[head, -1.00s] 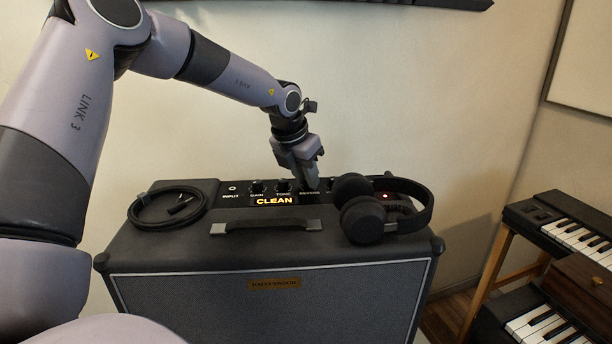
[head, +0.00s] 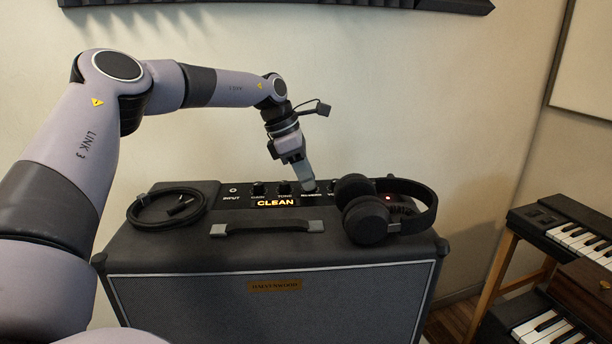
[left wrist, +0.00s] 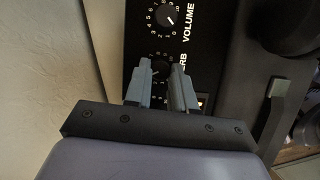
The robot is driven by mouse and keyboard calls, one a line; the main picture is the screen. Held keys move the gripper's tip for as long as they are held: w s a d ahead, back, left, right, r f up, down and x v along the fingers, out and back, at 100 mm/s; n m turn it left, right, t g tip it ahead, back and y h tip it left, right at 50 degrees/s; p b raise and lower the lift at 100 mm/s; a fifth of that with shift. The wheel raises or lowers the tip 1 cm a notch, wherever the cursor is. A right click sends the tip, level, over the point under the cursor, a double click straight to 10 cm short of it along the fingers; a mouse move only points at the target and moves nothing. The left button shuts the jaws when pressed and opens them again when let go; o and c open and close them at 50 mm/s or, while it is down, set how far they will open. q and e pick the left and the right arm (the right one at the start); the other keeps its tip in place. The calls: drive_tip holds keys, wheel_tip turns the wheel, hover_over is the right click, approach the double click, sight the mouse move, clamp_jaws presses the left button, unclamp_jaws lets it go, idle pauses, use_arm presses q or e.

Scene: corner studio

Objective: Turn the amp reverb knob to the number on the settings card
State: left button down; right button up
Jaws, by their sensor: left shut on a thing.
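The black guitar amp (head: 270,290) stands against the wall, with a row of knobs along its top panel. My left gripper (head: 309,184) points down at the reverb knob, between the tone knob and the headphones. In the left wrist view its two grey fingers (left wrist: 160,88) are shut on the reverb knob (left wrist: 162,68), one on each side. The fingers cover much of the knob and its number ring, so I cannot read its setting. The settings card is not in view. My right gripper is not in view.
Headphones (head: 364,219) lie on the amp's right, close to my left gripper and partly over the volume end. A coiled cable (head: 150,224) lies at the left, and the handle (head: 265,228) is in front. The volume knob (left wrist: 171,15) is beside reverb. Keyboards (head: 560,222) stand right.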

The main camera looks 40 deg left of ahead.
use_arm(q)
drive_tip(key=m, duration=0.2)
drive_tip(key=m+g+h+p, duration=0.1)
drive_tip(key=m, duration=0.1)
drive_tip(key=shift+w+a+m+g, duration=0.1)
drive_tip(key=shift+w+m+g, duration=0.1)
drive_tip(key=shift+m+g, duration=0.15)
drive_tip(key=shift+m, duration=0.25)
drive_tip(key=c, duration=0.9)
unclamp_jaws()
drive_tip(key=shift+c, duration=0.2)
drive_tip(key=shift+r, duration=0.15)
drive_tip(key=w+v, duration=0.1)
drive_tip(key=v, duration=0.5)
drive_tip(key=shift+s+a+r, duration=0.2)
drive_tip(key=shift+s+r, duration=0.2)
drive_tip(key=shift+s, duration=0.15)
